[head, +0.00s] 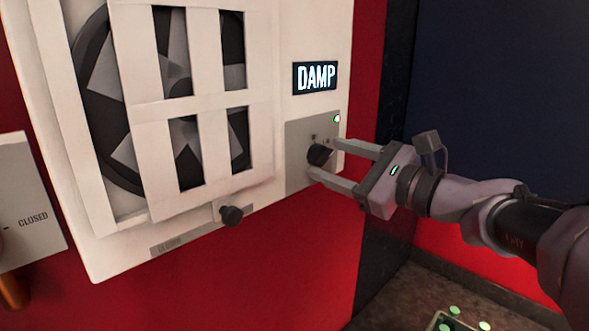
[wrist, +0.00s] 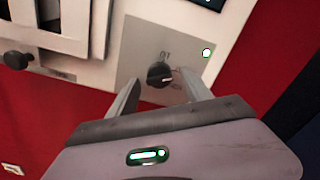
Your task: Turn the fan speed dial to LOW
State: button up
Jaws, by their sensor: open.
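The fan speed dial (head: 319,154) is a black round knob on a grey plate (head: 298,176) at the lower right of the white fan housing. In the wrist view the dial (wrist: 160,74) sits between and beyond my fingertips. Small dark marks around it are too blurred to read fully. My gripper (head: 326,158) is open, with one finger above and one below the dial in the head view. I cannot tell whether either finger touches it. My gripper also shows in the wrist view (wrist: 166,88), its fingers on either side of the dial.
A lit sign (head: 316,77) reads DAMP above the plate. A small light (head: 337,119) glows at the plate's upper right. A slatted fan grille (head: 180,100) fills the housing's left. Another black knob (head: 231,215) sits below it. A panel (head: 28,195) marked CLOSED is at far left.

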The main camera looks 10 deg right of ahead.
jog(key=b+v, duration=0.4)
jog(key=v, duration=1.2)
jog(key=shift+s, duration=0.15)
